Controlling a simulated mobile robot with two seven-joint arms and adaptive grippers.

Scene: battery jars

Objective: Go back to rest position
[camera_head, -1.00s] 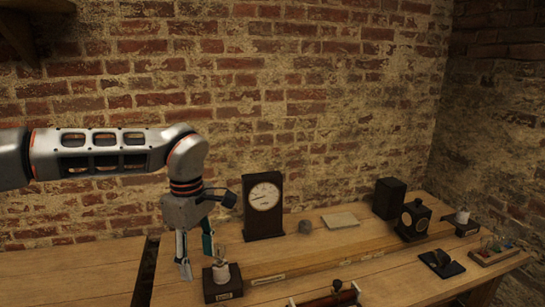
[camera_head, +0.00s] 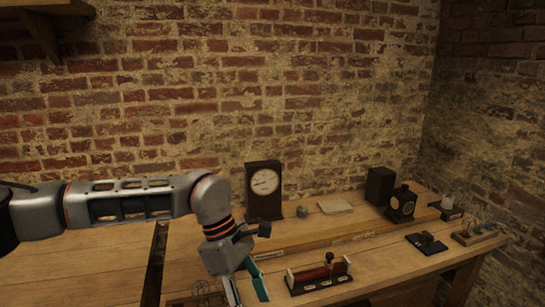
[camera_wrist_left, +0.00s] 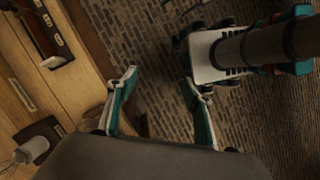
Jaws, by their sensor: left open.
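My left gripper (camera_head: 246,291) is open and empty at the bottom of the head view, over the front part of the wooden workbench (camera_head: 110,262). In the left wrist view its fingers (camera_wrist_left: 163,84) are spread with nothing between them, and the brick floor shows beyond. A jar (camera_head: 202,289) on a dark base stands just left of the gripper, cut by the bottom edge. A jar on a dark base also shows at the lower left of the wrist view (camera_wrist_left: 34,148), apart from the fingers. My right gripper is not in view.
A dark clock (camera_head: 264,190) stands behind the gripper. A coil-like instrument (camera_head: 318,275) lies just right of it. The bench's left part is clear.

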